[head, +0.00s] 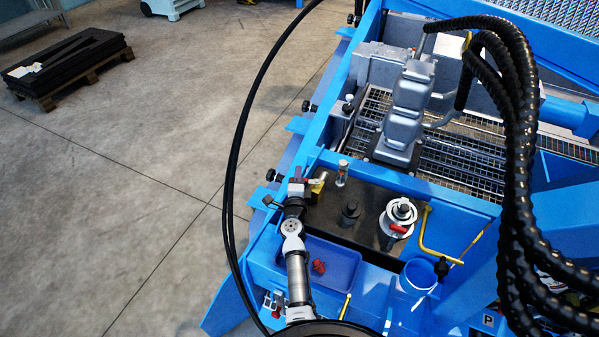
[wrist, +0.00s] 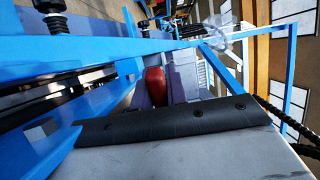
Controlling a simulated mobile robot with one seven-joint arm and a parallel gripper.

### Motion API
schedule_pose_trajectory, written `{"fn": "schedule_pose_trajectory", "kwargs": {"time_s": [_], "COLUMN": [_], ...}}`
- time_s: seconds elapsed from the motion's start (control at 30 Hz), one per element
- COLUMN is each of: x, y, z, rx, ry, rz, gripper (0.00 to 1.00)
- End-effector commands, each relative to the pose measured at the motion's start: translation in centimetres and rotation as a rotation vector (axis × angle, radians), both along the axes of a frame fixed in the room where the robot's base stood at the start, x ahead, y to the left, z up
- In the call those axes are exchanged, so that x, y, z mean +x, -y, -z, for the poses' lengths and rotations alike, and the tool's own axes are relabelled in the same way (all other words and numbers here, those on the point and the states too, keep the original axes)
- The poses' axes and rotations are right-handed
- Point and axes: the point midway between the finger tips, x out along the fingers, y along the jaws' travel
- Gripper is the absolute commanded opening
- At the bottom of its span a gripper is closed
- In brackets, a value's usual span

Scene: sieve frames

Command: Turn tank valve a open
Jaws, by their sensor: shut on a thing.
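My gripper (head: 298,187) is at the left edge of the blue frame, at the corner of the dark tank top, in the head view. It is shut at a small valve with a brass-coloured body (head: 318,186) and a red handle (head: 300,181). In the wrist view the red handle (wrist: 155,86) shows just past the black edge of my gripper, which hides its lower part. I take this as tank valve a; no label is readable. How far the handle is turned cannot be told.
A white-topped filter with a red lever (head: 398,229) and a black cap (head: 349,212) stand on the tank top. A purple-blue tray (head: 335,262) holds a red part. A blue bucket (head: 416,277), yellow pipe (head: 426,240) and thick black hoses (head: 515,130) are to the right. Open floor lies left.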

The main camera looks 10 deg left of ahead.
Motion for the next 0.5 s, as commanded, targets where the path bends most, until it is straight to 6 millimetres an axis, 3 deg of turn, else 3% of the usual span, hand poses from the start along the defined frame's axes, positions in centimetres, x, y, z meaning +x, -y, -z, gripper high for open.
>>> {"fn": "schedule_pose_trajectory", "kwargs": {"time_s": [0.5], "x": [-1.7], "y": [0.1], "z": [0.1], "rx": [0.001], "ry": [0.003], "rz": [-0.278], "gripper": [0.0]}}
